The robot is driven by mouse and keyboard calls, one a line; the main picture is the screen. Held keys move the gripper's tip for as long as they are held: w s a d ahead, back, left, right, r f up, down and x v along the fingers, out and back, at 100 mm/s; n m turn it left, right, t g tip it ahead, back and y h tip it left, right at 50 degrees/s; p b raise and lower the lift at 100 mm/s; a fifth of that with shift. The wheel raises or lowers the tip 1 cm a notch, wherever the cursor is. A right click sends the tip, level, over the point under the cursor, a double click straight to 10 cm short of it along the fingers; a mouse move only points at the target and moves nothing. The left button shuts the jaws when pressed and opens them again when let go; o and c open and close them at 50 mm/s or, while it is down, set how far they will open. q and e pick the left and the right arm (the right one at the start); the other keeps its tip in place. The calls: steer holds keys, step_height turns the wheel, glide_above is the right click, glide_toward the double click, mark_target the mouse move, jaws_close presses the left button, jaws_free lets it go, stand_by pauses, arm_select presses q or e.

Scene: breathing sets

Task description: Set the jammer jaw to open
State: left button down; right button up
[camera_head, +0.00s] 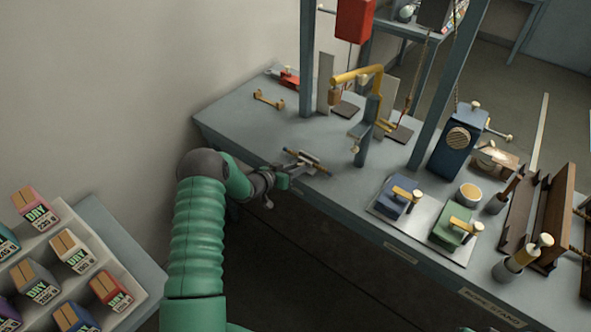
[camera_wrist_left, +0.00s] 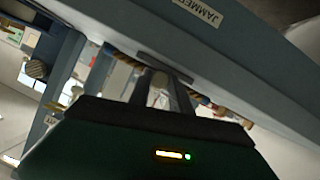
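A small grey fitting with a brass-ended bar (camera_head: 307,160) sits at the front left edge of the grey bench; I take it for the jammer. In the left wrist view, a label reading JAMMER (camera_wrist_left: 198,12) is on the bench's edge. My left gripper (camera_head: 293,174) is at this fitting, its fingertips close against it. In the left wrist view, the two dark fingers (camera_wrist_left: 161,90) stand a little apart with something pale between them. Whether they grip it cannot be told. The jaw's position is hidden by the gripper.
A blue post (camera_head: 372,125) with a yellow arm stands right of the fitting. A metal tray (camera_head: 384,211) with blue and green blocks lies further right. A rack of labelled boxes (camera_head: 75,260) stands at lower left. The floor before the bench is clear.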

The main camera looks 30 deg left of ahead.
arm_select(q)
steer(key=shift+s+a, duration=0.15)
steer(key=shift+a, duration=0.05)
steer(key=shift+d, duration=0.45)
steer(key=shift+a+f, duration=0.1)
steer(key=shift+a, duration=0.25)
arm_select(e)
steer(key=shift+s+a, duration=0.1)
arm_select(q)
steer(key=shift+d, duration=0.1)
steer(key=shift+s, duration=0.8)
steer(key=c, duration=1.2)
jaws_free()
steer(key=shift+a, duration=0.2)
